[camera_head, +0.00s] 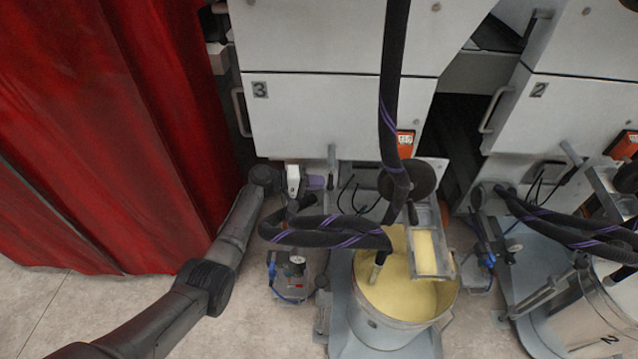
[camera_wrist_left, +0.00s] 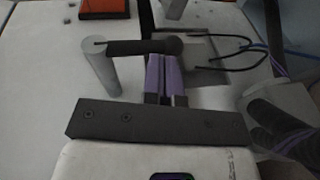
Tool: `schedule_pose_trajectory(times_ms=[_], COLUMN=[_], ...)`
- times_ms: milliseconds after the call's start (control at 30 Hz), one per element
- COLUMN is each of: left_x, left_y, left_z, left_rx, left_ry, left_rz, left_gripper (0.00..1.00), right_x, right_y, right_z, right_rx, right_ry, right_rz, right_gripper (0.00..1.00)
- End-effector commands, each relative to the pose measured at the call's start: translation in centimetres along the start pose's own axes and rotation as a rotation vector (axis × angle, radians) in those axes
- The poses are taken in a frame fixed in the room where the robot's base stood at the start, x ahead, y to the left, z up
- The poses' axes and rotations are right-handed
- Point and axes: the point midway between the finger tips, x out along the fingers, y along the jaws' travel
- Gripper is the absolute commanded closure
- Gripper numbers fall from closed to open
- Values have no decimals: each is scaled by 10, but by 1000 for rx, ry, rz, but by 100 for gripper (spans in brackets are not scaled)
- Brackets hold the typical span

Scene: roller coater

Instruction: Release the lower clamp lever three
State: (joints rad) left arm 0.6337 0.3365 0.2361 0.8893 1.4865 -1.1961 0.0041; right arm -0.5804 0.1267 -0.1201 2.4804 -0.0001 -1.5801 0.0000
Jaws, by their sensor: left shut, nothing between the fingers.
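My left gripper (camera_head: 316,182) reaches in from the left, below the cabinet door marked 3. Its two purple fingers are shut together with nothing between them. In the left wrist view the fingers (camera_wrist_left: 164,60) end at the rounded end of a black bar. The clamp lever there has this black bar (camera_wrist_left: 140,47) and a grey round post (camera_wrist_left: 103,72). I cannot tell whether the fingertips touch the bar. In the head view a grey lever (camera_head: 331,163) stands just right of the fingers. My right gripper is not in view.
A bucket of yellow fluid (camera_head: 385,318) stands below unit 3, with black hoses (camera_head: 396,100) hanging in front. A red curtain (camera_head: 150,140) is at the left. Unit 2 (camera_head: 585,110) is at the right.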

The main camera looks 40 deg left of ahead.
Motion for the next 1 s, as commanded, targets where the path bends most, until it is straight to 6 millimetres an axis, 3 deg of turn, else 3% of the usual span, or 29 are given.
schedule_pose_trajectory(times_ms=[167, 200, 300, 600, 1000], left_x=[-18, -29, -50, -98, -116], left_y=[-7, -1, -3, -8, -12], left_z=[-11, -10, -10, -9, -9], left_rx=[2, 0, 1, 1, 1], left_ry=[0, 0, 0, -2, -2], left_rz=[0, -2, -3, -1, 0], left_gripper=[100, 100, 100, 100, 100], right_x=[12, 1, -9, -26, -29], right_y=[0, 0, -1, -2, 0], right_z=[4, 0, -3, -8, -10], right_rx=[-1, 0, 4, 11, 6], right_ry=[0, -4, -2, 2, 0], right_rz=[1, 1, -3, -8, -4], right_gripper=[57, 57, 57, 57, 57])
